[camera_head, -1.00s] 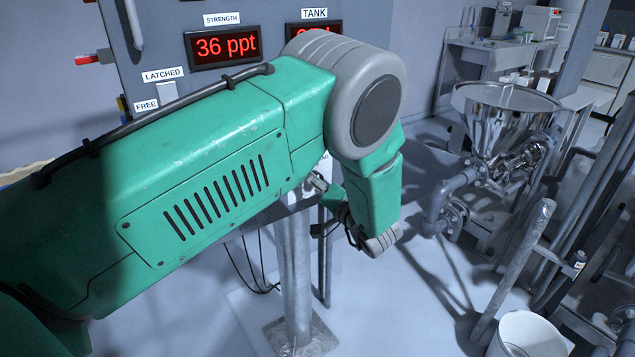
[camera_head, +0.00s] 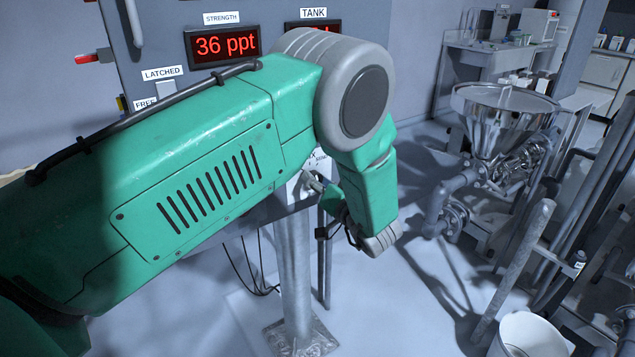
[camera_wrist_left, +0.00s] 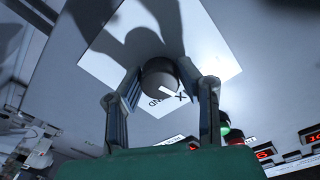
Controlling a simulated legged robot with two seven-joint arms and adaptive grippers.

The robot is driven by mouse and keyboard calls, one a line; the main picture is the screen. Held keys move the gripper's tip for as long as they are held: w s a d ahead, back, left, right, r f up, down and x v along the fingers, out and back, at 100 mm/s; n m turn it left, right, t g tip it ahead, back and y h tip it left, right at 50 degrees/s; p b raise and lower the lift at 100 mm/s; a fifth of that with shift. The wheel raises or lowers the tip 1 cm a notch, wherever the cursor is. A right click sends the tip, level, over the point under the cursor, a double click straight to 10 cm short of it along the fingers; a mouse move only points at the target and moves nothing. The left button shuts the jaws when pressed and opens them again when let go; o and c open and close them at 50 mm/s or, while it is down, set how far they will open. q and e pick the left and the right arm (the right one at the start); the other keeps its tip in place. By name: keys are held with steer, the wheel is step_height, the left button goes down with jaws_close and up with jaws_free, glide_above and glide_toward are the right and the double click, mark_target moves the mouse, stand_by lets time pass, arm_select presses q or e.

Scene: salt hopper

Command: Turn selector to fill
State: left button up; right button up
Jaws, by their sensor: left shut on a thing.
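The selector knob (camera_wrist_left: 160,78) is a dark round knob with a white pointer line, on a white label plate (camera_wrist_left: 218,50) in the left wrist view. My left gripper (camera_wrist_left: 162,92) has its two fingers on either side of the knob and is shut on it. In the head view my green left arm hides most of the panel's lower part. The gripper (camera_head: 322,188) shows there only partly, at the panel's lower edge. The plate's lettering is partly covered, and I cannot read which position the pointer marks. My right gripper is not in view.
The grey control panel (camera_head: 272,14) carries a red strength display (camera_head: 222,46) reading 36 ppt and a partly hidden tank display (camera_head: 314,27). A steel hopper (camera_head: 505,120) stands at the right. A white bucket (camera_head: 528,335) and a slanted pipe (camera_head: 515,270) are at the lower right.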

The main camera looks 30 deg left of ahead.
arm_select(q)
steer(key=n+b, duration=0.1)
steer(key=n, duration=0.5)
steer(key=shift+f+b, duration=0.2)
steer(key=shift+b, duration=0.15)
stand_by(0.4)
steer(key=o, duration=1.2)
steer(key=shift+c, duration=0.2)
steer(key=shift+w+f, duration=0.1)
steer(key=shift+w, duration=0.1)
steer(key=shift+a, duration=0.1)
steer(key=shift+s+d, duration=0.25)
steer(key=shift+d, duration=0.05)
steer(key=v, duration=1.1)
steer(key=shift+d+f, duration=0.15)
steer(key=shift+d, duration=0.1)
steer(key=shift+w, duration=0.15)
steer(key=shift+a, duration=0.1)
